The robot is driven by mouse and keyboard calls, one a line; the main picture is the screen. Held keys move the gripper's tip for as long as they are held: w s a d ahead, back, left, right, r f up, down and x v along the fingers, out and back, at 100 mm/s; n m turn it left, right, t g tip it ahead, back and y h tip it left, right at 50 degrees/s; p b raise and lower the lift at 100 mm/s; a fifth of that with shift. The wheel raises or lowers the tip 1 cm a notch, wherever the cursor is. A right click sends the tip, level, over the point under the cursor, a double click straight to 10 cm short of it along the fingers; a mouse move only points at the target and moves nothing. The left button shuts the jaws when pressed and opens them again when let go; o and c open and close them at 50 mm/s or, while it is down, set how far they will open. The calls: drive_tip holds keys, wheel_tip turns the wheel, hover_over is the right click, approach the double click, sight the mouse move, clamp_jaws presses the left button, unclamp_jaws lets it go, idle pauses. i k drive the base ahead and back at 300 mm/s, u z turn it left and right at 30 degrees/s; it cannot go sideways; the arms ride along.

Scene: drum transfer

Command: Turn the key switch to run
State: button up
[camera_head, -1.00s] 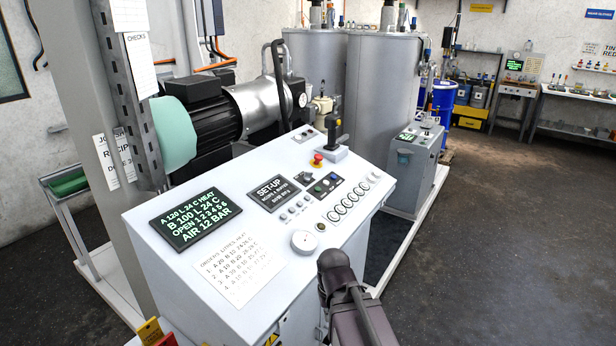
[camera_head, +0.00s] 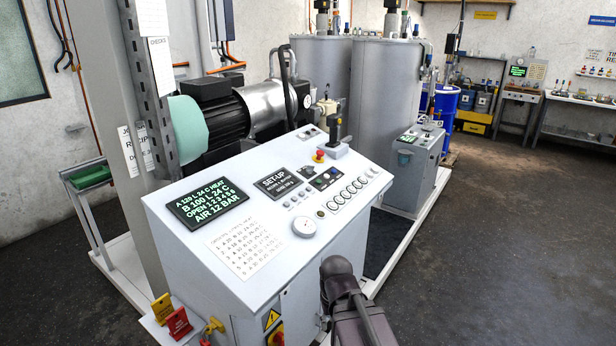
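The sloped white control console (camera_head: 215,280) fills the middle of the head view. A small dark round fitting (camera_head: 320,213) near the gauge may be the key switch; it is too small to make out a key or its position. A small display (camera_head: 278,183) on the panel reads "SET-UP". A larger screen (camera_head: 207,204) shows green and white lines, including "HEAT" and "AIR 12 BAR". My dark arm shows at the bottom, in front of the console's right side. My gripper cannot be made out.
The panel also carries a red emergency button (camera_head: 319,156), a joystick (camera_head: 336,135), a white gauge (camera_head: 304,227) and a row of round buttons (camera_head: 349,191). Tall grey tanks (camera_head: 385,100) stand behind. Floor at right is clear.

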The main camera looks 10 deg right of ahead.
sight(310, 168)
drive_tip(key=k, duration=0.9)
drive_tip(key=z, duration=0.4)
drive_tip(key=i, duration=0.5)
drive_tip(key=z, duration=0.4)
drive_tip(key=i, duration=1.5)
drive_tip(key=u, duration=0.55)
